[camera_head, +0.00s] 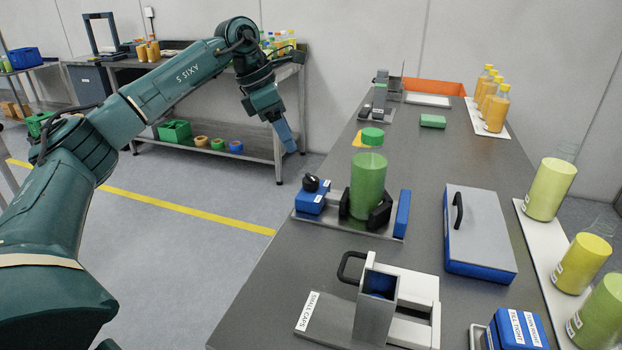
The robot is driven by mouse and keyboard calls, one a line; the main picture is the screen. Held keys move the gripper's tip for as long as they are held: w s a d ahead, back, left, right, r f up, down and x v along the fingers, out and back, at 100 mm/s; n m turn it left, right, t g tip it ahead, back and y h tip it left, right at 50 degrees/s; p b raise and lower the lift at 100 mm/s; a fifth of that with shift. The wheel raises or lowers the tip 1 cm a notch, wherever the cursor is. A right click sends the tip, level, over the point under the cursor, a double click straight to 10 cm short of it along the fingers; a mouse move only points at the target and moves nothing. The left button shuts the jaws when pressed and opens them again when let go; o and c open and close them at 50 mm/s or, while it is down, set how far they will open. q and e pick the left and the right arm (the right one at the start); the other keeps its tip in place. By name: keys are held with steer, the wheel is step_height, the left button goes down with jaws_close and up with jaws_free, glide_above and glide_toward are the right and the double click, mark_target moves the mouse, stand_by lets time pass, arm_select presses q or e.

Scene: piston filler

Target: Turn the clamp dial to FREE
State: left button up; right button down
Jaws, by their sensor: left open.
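The clamp dial (311,183) is a black knob on a small blue block (313,199), at the left end of a metal clamp plate (341,222). Its setting is too small to read. My right gripper is out of view.
A small caps unit (375,305) with a black handle stands in front of the clamp. A blue case with a grey lid (479,233) is to its right. Several filled containers line the right edge. The floor left of the table is clear.

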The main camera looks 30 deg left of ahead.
mark_target(309, 180)
arm_select(q)
steer(key=x, duration=1.1)
steer(key=shift+d+f+b, duration=0.1)
steer(key=shift+f+b, duration=0.05)
steer(key=shift+b, duration=0.2)
steer(key=c, duration=1)
steer(key=shift+o, duration=0.2)
